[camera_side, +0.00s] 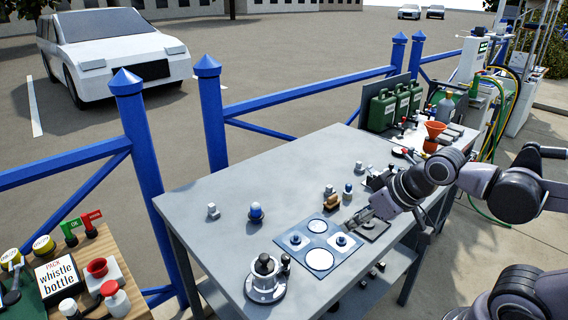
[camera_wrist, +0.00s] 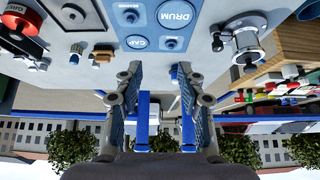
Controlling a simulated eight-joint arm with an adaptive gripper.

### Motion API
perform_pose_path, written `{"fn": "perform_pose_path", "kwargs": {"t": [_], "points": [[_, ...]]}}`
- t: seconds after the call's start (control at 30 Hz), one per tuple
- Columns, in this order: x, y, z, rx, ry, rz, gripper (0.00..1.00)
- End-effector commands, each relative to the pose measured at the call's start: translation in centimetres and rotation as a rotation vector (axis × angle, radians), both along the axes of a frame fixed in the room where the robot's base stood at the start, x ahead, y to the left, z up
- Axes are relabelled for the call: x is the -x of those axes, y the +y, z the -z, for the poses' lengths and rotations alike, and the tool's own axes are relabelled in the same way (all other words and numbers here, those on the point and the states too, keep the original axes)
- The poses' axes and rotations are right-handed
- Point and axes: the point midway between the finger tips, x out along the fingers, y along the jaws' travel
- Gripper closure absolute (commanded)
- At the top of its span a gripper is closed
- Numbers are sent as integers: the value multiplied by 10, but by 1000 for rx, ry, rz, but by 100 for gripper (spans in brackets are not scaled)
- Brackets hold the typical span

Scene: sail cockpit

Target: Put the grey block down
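My gripper (camera_side: 356,218) is low over the table's right part, by a dark flat tray (camera_side: 374,230). In the wrist view my gripper (camera_wrist: 156,82) has its two fingers spread apart, and I see nothing held between them. Small grey pieces stand on the table: one at the far left (camera_side: 213,211), one near the middle (camera_side: 328,191) and one toward the back (camera_side: 358,169). I cannot tell which is the grey block. A blue mat (camera_side: 319,244) with white circles lies just left of my gripper; the wrist view shows it marked DRUM and CAP.
A winch-like drum (camera_side: 264,280) stands at the table's front. A blue-topped piece (camera_side: 256,213) and a brown block (camera_side: 331,202) stand on the table. Green cans (camera_side: 383,111) and an orange funnel (camera_side: 433,132) crowd the back right. The table's left half is mostly clear.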

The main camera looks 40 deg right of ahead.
Motion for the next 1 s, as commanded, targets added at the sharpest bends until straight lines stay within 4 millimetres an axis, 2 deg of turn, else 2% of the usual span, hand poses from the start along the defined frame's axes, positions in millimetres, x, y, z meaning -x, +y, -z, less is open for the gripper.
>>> {"fn": "perform_pose_path", "kwargs": {"t": [0.57, 0.77, 1.0], "points": [[-4, -2, -1, 37, 12, -29, 72], [-29, -18, -7, 243, 104, -174, 72], [-71, -45, -9, 540, 272, -391, 72]]}}
